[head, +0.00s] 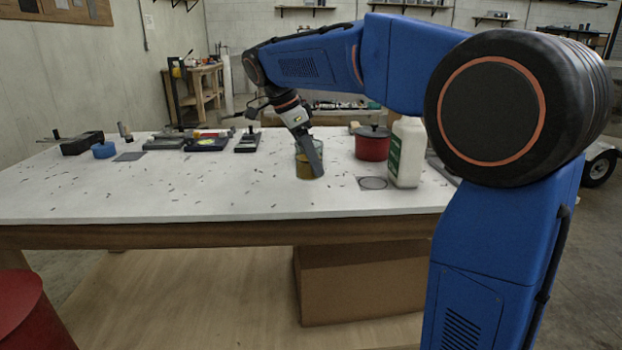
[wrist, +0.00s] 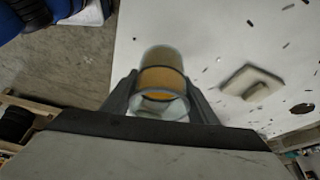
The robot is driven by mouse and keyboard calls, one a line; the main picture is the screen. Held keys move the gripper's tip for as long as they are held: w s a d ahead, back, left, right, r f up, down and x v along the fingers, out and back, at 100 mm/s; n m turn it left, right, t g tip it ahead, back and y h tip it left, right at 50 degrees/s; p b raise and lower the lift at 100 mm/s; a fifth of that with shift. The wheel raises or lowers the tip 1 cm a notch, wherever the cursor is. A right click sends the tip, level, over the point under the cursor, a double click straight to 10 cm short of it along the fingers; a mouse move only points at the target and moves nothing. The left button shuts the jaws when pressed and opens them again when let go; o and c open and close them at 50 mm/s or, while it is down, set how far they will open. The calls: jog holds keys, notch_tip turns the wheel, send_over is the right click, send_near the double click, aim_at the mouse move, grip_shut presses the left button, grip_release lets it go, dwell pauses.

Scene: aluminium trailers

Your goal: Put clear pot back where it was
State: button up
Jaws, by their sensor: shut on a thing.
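The clear pot (head: 304,169) is a see-through round vessel with amber contents, on or just above the white table in the head view. In the wrist view the clear pot (wrist: 162,80) sits between both fingers. My gripper (head: 314,158) reaches down to it from above and is shut on it; the gripper also shows in the wrist view (wrist: 160,98). I cannot tell whether the pot's base touches the table.
A red lidded pot (head: 372,144) and a white bottle with a green label (head: 406,152) stand right of my gripper. A blue round object (head: 104,150) and dark tools (head: 208,143) lie at the left. Small dark bits litter the white tabletop (head: 200,195).

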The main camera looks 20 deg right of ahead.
aim_at(296, 144)
jog(key=shift+f, duration=2.4)
jog(key=shift+f, duration=0.1)
jog(key=o, duration=1.3)
jog(key=shift+c, duration=0.2)
jog(key=v, duration=1.2)
